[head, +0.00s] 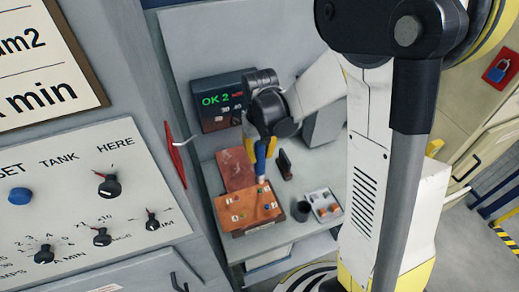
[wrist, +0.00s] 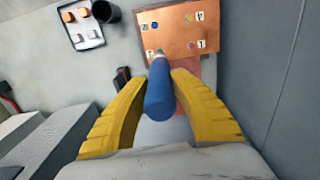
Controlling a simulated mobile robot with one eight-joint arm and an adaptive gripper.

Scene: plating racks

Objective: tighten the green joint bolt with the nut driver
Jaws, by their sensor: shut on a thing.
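My gripper (wrist: 158,82) is shut on a blue-handled nut driver (wrist: 159,97), its yellow fingers on either side of the handle. In the head view the blue nut driver (head: 260,158) points down from my gripper (head: 263,143) to the far edge of the copper-coloured joint plate (head: 245,222). In the wrist view the driver's pale tip is at the near edge of the joint plate (wrist: 172,33), by a small greenish spot (wrist: 159,50) that may be the green bolt. The tip partly hides it; I cannot tell whether it is seated on the bolt.
A pale tray (head: 324,204) with orange and grey pieces and a dark cup (head: 301,211) stand right of the plate. A dark upright piece (head: 285,164) stands close to the driver. A display (head: 221,101) reads "OK 2" in green. A control panel (head: 90,195) fills the left.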

